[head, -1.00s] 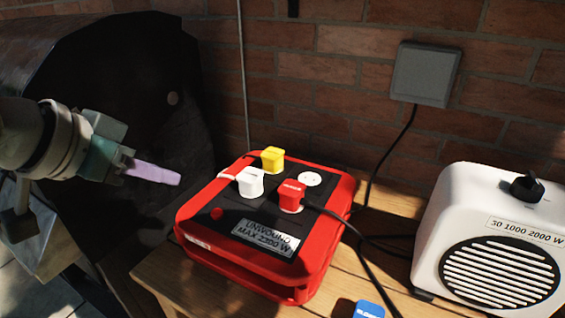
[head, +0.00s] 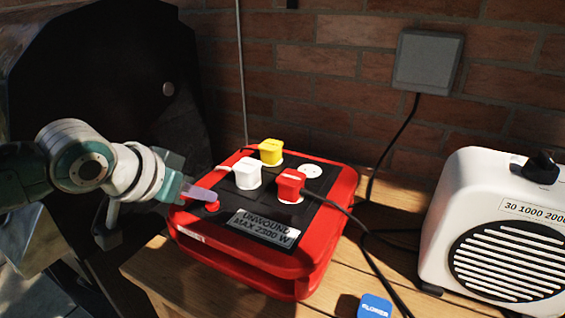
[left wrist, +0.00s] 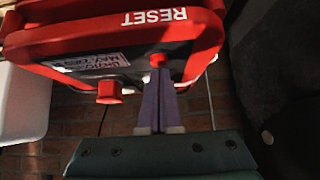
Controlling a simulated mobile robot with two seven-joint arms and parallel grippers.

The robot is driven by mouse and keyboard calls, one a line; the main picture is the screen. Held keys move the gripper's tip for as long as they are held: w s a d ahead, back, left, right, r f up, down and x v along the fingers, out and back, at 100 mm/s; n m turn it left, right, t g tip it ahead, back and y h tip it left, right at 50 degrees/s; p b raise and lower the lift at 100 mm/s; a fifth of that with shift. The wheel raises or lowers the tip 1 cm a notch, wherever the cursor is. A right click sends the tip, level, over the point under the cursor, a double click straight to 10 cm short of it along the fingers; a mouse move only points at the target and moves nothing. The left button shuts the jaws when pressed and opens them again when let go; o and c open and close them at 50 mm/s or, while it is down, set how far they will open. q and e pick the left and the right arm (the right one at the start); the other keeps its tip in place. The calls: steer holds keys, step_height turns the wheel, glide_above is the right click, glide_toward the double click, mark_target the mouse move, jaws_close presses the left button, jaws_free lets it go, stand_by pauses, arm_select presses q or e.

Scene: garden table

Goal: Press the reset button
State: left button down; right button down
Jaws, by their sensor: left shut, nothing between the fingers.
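The red box (head: 300,262) with a black top panel stands on the wooden table. The small round red reset button (head: 212,206) is at the panel's left front corner. My left gripper (head: 212,194) is shut and empty, its lilac fingertips right at the button. In the left wrist view, the fingertips (left wrist: 159,72) partly cover the button (left wrist: 159,60), below the word RESET on the box's red rim (left wrist: 110,35). I cannot tell whether they touch it. My right gripper is not in view.
White (head: 248,173), yellow (head: 271,152) and red (head: 291,186) plugs stand in the box's panel beside the button. A white heater (head: 450,190) is at the right. A blue plug (head: 375,306) lies in front. A black barrel shape (head: 100,70) stands at the left.

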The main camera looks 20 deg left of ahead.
arm_select(q)
steer(key=shift+f, duration=0.1)
step_height(320, 180, down, 2)
steer(key=shift+a+f+b, duration=0.1)
steer(key=shift+f+b, duration=0.05)
steer(key=shift+b, duration=0.25)
step_height(320, 180, up, 5)
steer(key=p, duration=0.5)
steer(key=shift+w, duration=0.1)
steer(key=p+v, duration=0.3)
steer(key=v, duration=0.6)
steer(key=shift+r+p, duration=0.2)
steer(key=shift+p, duration=0.1)
steer(key=shift+a, duration=0.1)
